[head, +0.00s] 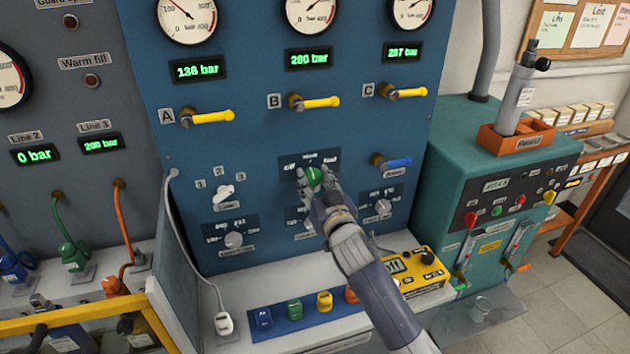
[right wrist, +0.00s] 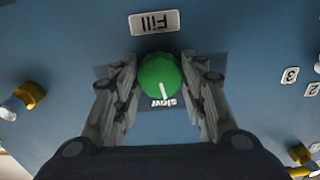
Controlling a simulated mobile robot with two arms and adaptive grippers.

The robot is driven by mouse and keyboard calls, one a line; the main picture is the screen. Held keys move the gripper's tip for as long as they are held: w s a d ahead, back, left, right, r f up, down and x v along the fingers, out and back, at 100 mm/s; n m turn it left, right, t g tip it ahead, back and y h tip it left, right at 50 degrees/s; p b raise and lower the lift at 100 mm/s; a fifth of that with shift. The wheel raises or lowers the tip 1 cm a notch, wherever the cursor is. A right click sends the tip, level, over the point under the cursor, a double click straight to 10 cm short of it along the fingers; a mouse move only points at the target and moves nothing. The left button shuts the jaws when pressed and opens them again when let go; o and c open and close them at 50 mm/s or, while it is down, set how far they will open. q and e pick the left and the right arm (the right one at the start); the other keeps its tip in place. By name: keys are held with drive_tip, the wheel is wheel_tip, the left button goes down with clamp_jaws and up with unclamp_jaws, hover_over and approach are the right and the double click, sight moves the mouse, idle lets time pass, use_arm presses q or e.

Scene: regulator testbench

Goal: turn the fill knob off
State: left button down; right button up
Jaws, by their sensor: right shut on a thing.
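The fill knob is a round green knob (head: 314,177) on the blue panel. The right wrist view shows the green knob (right wrist: 160,76) from close up, with its white pointer line toward the label "slow" (right wrist: 160,103). My right gripper (head: 312,182) is shut on the knob, with one finger on each side of it. The "Fill" plate (right wrist: 154,22) shows upside down beside the knob in the right wrist view. The knob's "off" mark is hard to read in the head view. My left gripper is not in view.
Yellow levers A (head: 210,117), B (head: 318,102) and C (head: 406,93) stick out above the knob. A blue lever (head: 395,162) is to its right. A yellow meter box (head: 410,276) stands on the ledge below my right arm.

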drive_tip(key=n+p, duration=0.1)
drive_tip(key=n, duration=0.4)
drive_tip(key=shift+n, duration=2.5)
drive_tip(key=o, duration=1.1)
drive_tip(key=shift+c, duration=0.2)
drive_tip(key=shift+s, duration=0.15)
drive_tip(key=v, duration=1.1)
drive_tip(key=shift+s, duration=0.35)
